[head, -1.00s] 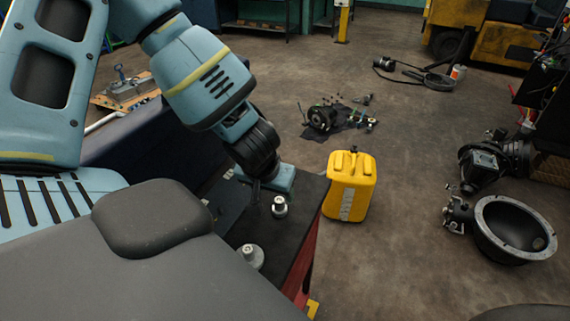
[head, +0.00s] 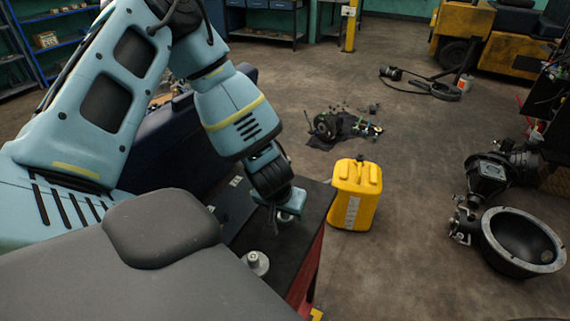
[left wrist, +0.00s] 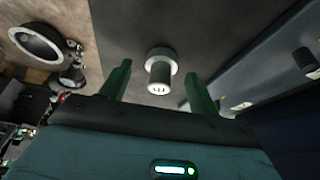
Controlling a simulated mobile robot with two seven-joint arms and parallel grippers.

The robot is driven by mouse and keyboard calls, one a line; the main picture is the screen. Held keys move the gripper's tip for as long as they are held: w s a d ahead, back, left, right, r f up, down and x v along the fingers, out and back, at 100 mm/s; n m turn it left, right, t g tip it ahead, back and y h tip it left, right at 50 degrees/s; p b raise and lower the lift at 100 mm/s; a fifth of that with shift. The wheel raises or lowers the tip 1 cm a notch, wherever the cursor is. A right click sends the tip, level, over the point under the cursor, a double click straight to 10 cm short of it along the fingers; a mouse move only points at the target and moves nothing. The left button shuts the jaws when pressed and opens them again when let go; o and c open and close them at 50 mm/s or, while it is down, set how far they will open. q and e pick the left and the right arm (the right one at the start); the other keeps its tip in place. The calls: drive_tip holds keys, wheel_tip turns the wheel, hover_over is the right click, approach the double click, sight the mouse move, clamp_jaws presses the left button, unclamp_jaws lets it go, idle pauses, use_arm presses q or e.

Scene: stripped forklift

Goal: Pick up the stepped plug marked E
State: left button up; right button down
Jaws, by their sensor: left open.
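A pale stepped plug (left wrist: 159,72) with a wide flange and narrower end shows in the left wrist view. Small dark marks are on its end face; I cannot read them surely as an E. My left gripper (left wrist: 157,78) is open, with one green finger on each side of the plug and gaps between. In the head view the left gripper (head: 281,216) is low over the dark bench top (head: 233,232) and mostly hides that plug. A second pale stepped plug (head: 257,263) stands nearer on the bench. My right gripper is not in view.
A yellow jerrycan (head: 356,195) stands on the floor just right of the bench. Dark machine parts (head: 335,126) and a round housing (head: 520,240) lie on the floor. Open floor lies between them.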

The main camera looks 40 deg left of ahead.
use_arm(q)
drive_tip(key=shift+w+f, duration=0.15)
drive_tip(key=shift+f, duration=0.25)
drive_tip(key=c, duration=1.1)
drive_tip(key=shift+r, duration=0.1)
wheel_tip(320, 180, up, 10)
drive_tip(key=shift+f, duration=0.1)
